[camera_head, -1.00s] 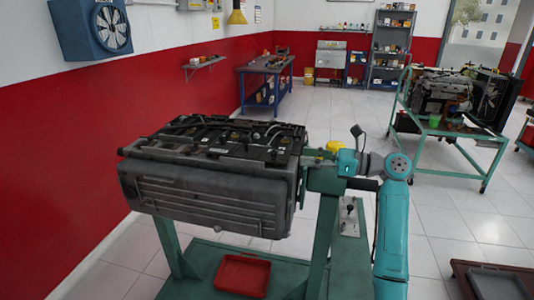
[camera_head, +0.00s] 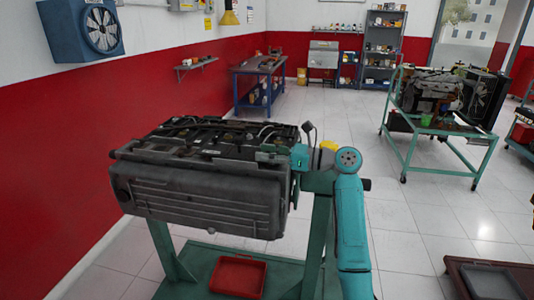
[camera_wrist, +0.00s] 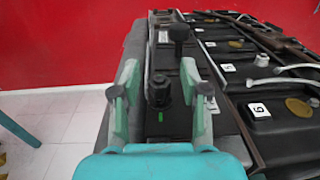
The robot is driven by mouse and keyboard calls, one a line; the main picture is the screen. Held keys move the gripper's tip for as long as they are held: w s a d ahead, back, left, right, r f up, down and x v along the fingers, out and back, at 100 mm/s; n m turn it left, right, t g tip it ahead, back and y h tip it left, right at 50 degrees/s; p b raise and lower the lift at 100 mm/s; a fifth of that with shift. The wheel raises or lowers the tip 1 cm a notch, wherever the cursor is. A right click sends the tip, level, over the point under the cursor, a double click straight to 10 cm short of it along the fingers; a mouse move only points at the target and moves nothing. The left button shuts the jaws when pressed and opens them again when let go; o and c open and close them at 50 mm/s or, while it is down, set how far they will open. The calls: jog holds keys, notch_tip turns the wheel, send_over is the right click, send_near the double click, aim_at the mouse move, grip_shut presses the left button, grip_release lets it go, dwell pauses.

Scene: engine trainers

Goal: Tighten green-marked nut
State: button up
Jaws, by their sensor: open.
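The grey and black engine (camera_head: 200,195) sits on a green stand at centre left in the head view. In the wrist view, a dark upright nut or bolt (camera_wrist: 158,92) stands on the engine end. A small green mark (camera_wrist: 160,116) lies on the dark surface just below it in the picture. My gripper (camera_wrist: 158,72) is open, with one pale green finger on each side of the dark nut. No contact shows, and I cannot tell the height gap. In the head view my gripper (camera_head: 270,157) is small at the engine's right end; the nut cannot be made out there.
A taller black knob (camera_wrist: 180,35) rises just beyond the nut. Black covers with numbered white tags (camera_wrist: 256,108) lie on the right. A red tray (camera_head: 238,274) rests on the stand's base. Another engine on a green stand (camera_head: 440,130) is at right, with free floor between.

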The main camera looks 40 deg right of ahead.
jog(key=shift+c, duration=0.3)
grip_shut()
jog(key=shift+h, duration=0.3)
jog(key=m+t+h, duration=0.1)
jog(key=m+h, duration=0.1)
jog(key=h, duration=0.1)
jog(key=m+t+h, duration=0.1)
jog(key=m+h, duration=0.1)
jog(key=h, duration=0.1)
jog(key=shift+a+m+t, duration=0.15)
jog(key=shift+m+t, duration=0.15)
jog(key=shift+t, duration=0.1)
jog(key=shift+m+h, duration=1.1)
jog(key=shift+h, duration=0.65)
jog(key=shift+m+h, duration=1.1)
jog(key=shift+h, duration=0.95)
